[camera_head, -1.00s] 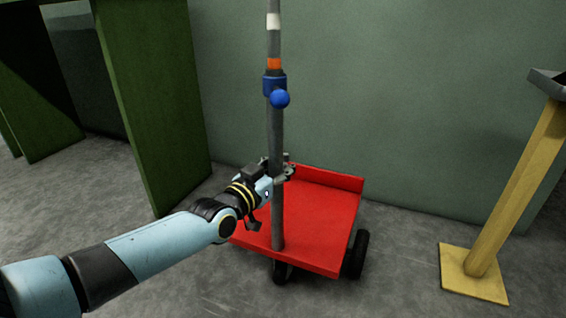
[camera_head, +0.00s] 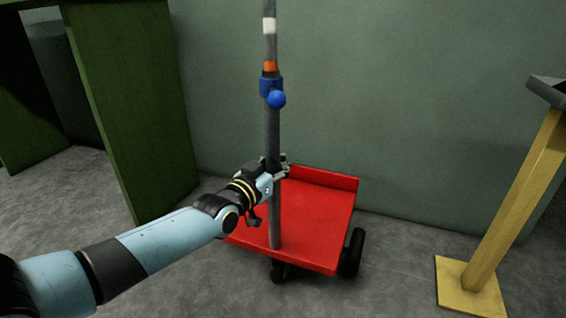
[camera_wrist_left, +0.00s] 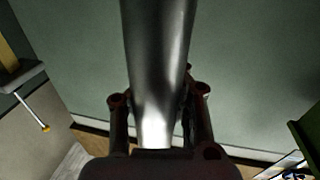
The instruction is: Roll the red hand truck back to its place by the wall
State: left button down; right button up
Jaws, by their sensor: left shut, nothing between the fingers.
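The red hand truck (camera_head: 320,215) stands on the floor in front of the green wall, with its flat red deck and black wheels visible. Its upright grey pole (camera_head: 272,215) rises from the near part of the deck and fills the middle of the left wrist view (camera_wrist_left: 157,60). A blue collar with a round knob (camera_head: 276,99) sits higher on the pole, below orange and white bands. My left gripper (camera_head: 281,172) is shut at the pole below the knob. In the wrist view its fingers show on either side of the pole. My right gripper is out of view.
The green wall (camera_head: 400,110) runs behind the truck, close to its far edge. A dark green panel-legged bench (camera_head: 135,110) stands at the left. A yellow post on a square base (camera_head: 470,290) stands at the right. Bare floor lies between the truck and the post.

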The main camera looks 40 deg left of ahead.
pick_arm(q)
jog(key=shift+s+a+f, duration=0.25)
jog(key=shift+a, duration=0.1)
dwell(0.5)
jog(key=c, duration=1.6)
grip_release()
jog(key=shift+c, duration=0.2)
jog(key=o, duration=0.7)
jog(key=shift+r, duration=0.1)
jog(key=shift+c, duration=0.2)
jog(key=shift+d, duration=0.1)
jog(key=s, duration=1.2)
jog(key=shift+d, duration=0.25)
